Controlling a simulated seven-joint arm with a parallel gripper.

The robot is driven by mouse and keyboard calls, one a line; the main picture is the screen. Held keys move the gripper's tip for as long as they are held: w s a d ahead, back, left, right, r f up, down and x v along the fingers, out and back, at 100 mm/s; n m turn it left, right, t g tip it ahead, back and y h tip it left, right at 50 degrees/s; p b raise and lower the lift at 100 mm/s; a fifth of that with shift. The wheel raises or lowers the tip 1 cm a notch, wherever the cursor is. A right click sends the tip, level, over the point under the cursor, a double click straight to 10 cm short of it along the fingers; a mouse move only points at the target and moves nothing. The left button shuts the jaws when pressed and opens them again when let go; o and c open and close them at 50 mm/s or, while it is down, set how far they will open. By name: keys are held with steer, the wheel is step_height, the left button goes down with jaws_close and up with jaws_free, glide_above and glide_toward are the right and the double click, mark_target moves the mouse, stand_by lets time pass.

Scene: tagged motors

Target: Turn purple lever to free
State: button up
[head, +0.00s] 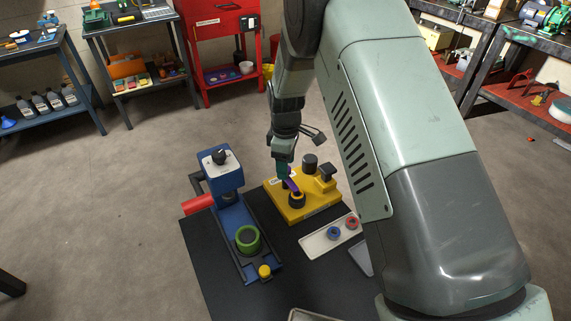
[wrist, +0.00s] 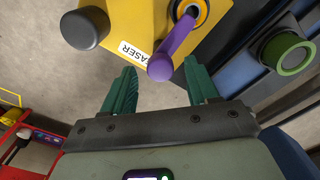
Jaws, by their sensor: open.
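The purple lever (wrist: 172,48) shows large in the wrist view, running from a round pivot with an orange ring (wrist: 190,10) to a rounded knob by a white label reading "ASER". It is mounted on a yellow box (head: 305,203), seen in the head view on the dark table. In the head view the lever (head: 292,186) is small and partly hidden by my gripper. My gripper (wrist: 157,88) is open, with its green fingers apart. The lever's knob lies between and just beyond the fingertips in the wrist view; I cannot tell whether they touch. No "free" mark is readable.
A black knob (wrist: 85,28) stands on the yellow box beside the lever. A blue machine (head: 228,215) with a green ring (head: 247,239) stands left of the box. A pale tray (head: 328,238) with a blue and a red ring lies to the right.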

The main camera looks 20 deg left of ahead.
steer(key=shift+f, duration=0.4)
steer(key=shift+c, duration=0.4)
steer(key=c, duration=1)
steer(key=shift+o, duration=0.2)
